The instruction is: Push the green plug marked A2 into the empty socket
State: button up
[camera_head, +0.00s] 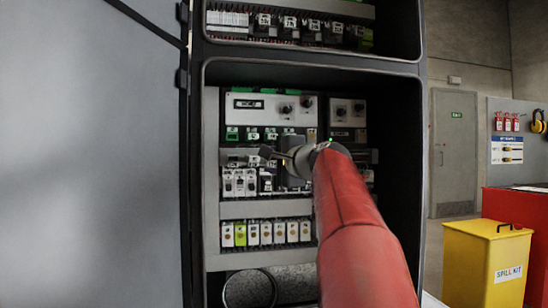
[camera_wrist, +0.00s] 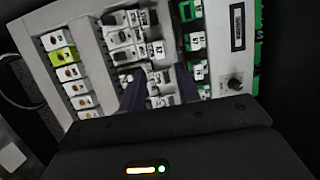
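A row of green plugs with white labels (camera_head: 252,134) sits in the open cabinet, below a white panel with a display and knobs. In the wrist view several of these green plugs (camera_wrist: 194,42) run down the picture right of the fingers. Their labels are too small to read surely, so I cannot tell which is A2 or which socket is empty. My gripper (camera_head: 275,154) is in front of the cabinet, just below the green row. In the wrist view the two dark fingers of my gripper (camera_wrist: 160,90) stand apart, with no plug seen between them.
White breakers (camera_head: 240,183) lie below the green row. A lower row of white modules (camera_head: 265,233) has one lime one. The cabinet's dark side wall (camera_head: 395,170) bounds the right. A yellow spill kit bin (camera_head: 487,262) stands outside, far right.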

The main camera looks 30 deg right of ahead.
aim_at(257, 159)
jog(key=shift+w+a+p, duration=0.15)
jog(key=shift+w+p, duration=1.55)
jog(key=shift+w, duration=2.05)
grip_shut()
jog(key=shift+s, duration=0.2)
jog(key=shift+s+a+b, duration=0.25)
jog(key=shift+s+b, duration=0.3)
jog(key=shift+s, duration=0.2)
jog(key=shift+s, duration=0.15)
jog(key=shift+s+a+b, duration=0.25)
jog(key=shift+s+b, duration=0.15)
jog(key=shift+s, duration=0.4)
jog(key=shift+s+a+b, duration=0.25)
jog(key=shift+s+b, duration=0.1)
jog(key=shift+s, duration=0.4)
jog(key=shift+s+a+b, duration=0.25)
jog(key=shift+s+b, duration=0.15)
jog(key=shift+s, duration=0.4)
